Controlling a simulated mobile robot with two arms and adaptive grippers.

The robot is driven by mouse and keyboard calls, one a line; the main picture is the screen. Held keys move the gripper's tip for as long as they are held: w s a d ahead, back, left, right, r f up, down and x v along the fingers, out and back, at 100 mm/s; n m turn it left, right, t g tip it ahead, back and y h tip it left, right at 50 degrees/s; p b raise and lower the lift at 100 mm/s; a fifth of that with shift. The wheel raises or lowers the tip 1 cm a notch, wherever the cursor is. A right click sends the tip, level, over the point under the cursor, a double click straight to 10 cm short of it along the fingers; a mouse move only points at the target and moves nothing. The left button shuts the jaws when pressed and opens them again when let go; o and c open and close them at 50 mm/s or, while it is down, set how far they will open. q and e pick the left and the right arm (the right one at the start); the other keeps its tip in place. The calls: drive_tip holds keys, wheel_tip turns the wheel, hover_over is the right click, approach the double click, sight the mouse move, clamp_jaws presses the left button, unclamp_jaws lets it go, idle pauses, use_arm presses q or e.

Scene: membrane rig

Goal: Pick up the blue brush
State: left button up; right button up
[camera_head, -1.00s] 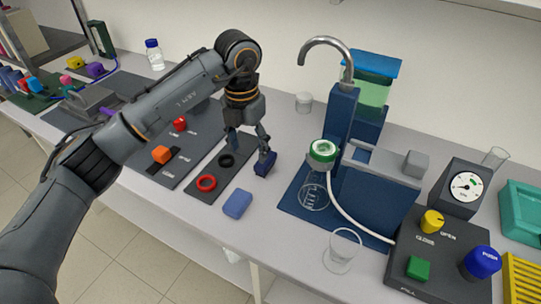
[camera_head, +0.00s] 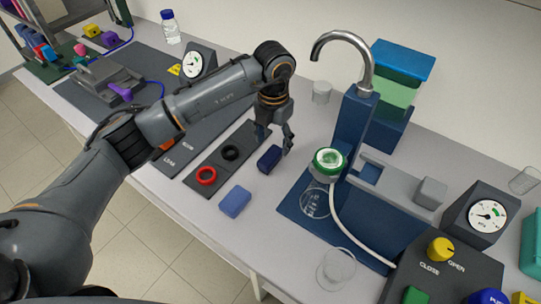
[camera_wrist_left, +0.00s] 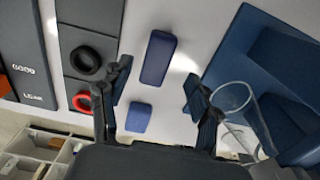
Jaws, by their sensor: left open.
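Two plain blue blocks lie on the light bench; I cannot make out bristles on either. The darker blue block (camera_head: 270,159) lies beside the dark mat with rings, and the lighter blue block (camera_head: 235,202) lies nearer the front edge. My left gripper (camera_head: 276,142) is open and empty, pointing down just above the darker block. In the left wrist view the darker block (camera_wrist_left: 158,57) shows between and beyond the spread fingers (camera_wrist_left: 157,76), and the lighter block (camera_wrist_left: 138,117) lies closer to the palm. My right gripper is not in view.
The dark mat (camera_head: 213,181) with a red ring (camera_head: 206,175) and a black ring (camera_head: 230,152) is left of the blocks. A blue stand (camera_head: 347,139) with tap and glassware is to the right. A clear beaker (camera_head: 336,268) stands near the front edge.

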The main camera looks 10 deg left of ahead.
sight(271, 155)
use_arm(q)
drive_tip(key=shift+w+f, duration=0.1)
drive_tip(key=shift+f, duration=0.55)
drive_tip(key=f+p, duration=0.1)
drive_tip(key=f, duration=0.1)
drive_tip(key=f+p, duration=0.1)
drive_tip(key=f, duration=0.1)
drive_tip(key=shift+s+a+f+p, duration=0.1)
drive_tip(key=shift+s+a+p, duration=0.2)
drive_tip(key=shift+s, duration=0.1)
drive_tip(key=shift+w+f, duration=0.1)
drive_tip(key=shift+f, duration=0.3)
drive_tip(key=shift+c, duration=0.7)
drive_tip(key=c, duration=1.1)
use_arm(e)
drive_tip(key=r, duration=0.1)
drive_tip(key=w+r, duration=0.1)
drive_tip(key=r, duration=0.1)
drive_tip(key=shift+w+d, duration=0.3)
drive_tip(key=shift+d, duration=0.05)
use_arm(q)
drive_tip(key=shift+r, duration=0.1)
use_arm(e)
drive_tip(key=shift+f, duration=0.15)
